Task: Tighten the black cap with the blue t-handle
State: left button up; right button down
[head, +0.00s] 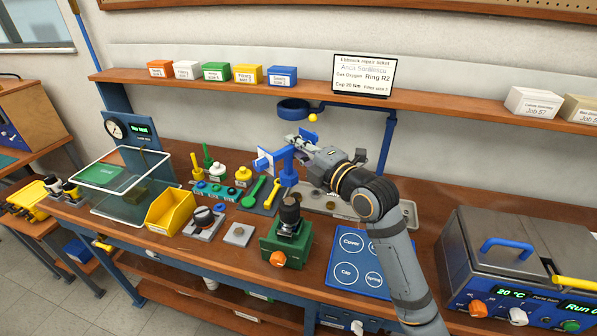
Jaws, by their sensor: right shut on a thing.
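A dark regulator body with what looks like the black cap (290,203) on top stands upright in the green vise (285,245). The handle's tip looks apart from the cap, though the exact gap is hard to tell. My left gripper is not in view.
Left of the vise are a yellow bin (170,212), a small grey plate (238,235) and a dark-topped part on a stand (204,218). A blue mat (357,262) lies to the right. Green and yellow tools stand behind; a blue lamp arm (388,130) rises at the back.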

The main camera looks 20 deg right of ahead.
aim_at(295, 173)
jog(key=shift+w+a, duration=0.1)
jog(key=shift+f, duration=0.1)
notch_tip(295, 173, down, 3)
jog(key=shift+r+b, duration=0.15)
jog(key=shift+b, duration=1)
notch_tip(295, 173, down, 3)
jog(key=shift+r+b, duration=0.2)
jog(key=shift+b, duration=0.8)
jog(key=shift+f, duration=0.15)
pick_arm(q)
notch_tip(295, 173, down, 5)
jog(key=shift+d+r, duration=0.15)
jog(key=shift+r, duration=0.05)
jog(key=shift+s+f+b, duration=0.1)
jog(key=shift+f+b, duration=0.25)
jog(key=shift+b, duration=0.1)
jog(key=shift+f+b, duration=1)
pick_arm(e)
jog(key=shift+f, duration=0.75)
